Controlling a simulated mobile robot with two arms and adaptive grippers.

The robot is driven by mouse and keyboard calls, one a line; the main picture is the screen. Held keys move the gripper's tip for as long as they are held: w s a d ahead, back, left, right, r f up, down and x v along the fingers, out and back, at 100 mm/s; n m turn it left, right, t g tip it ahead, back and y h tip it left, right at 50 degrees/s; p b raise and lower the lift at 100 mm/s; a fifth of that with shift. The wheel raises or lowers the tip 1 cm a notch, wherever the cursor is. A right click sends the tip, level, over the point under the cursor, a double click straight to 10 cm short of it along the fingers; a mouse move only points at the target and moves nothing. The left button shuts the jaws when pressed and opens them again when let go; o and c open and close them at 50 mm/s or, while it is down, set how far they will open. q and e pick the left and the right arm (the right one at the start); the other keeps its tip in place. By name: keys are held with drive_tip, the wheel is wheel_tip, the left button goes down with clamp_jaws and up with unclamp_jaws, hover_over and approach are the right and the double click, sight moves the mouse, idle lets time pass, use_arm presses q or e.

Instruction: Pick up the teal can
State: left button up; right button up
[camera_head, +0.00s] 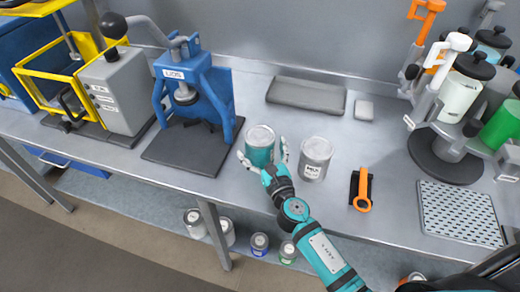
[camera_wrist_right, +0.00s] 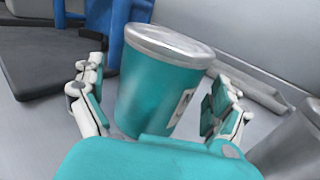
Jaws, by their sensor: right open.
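The teal can (camera_head: 260,150) stands upright on the grey bench, with a silver lid on top. My right gripper (camera_head: 265,157) is open, with its fingers on either side of the can. In the right wrist view the can (camera_wrist_right: 158,90) stands between the two spread fingers of the gripper (camera_wrist_right: 157,100). A gap shows between the left finger and the can; the right finger is close beside it, and I cannot tell whether it touches. My left gripper is not in view.
A grey can (camera_head: 315,158) stands just right of the teal can. A blue press (camera_head: 195,90) on a dark base is to the left. An orange-handled tool (camera_head: 362,188) lies further right. A grey slab (camera_head: 306,95) lies behind. The bench's front edge is close.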

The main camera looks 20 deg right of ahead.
drive_tip(key=shift+w+f, duration=0.1)
drive_tip(key=shift+w, duration=1.15)
drive_tip(key=shift+s, duration=0.1)
drive_tip(key=shift+c, duration=0.9)
drive_tip(key=c, duration=1.3)
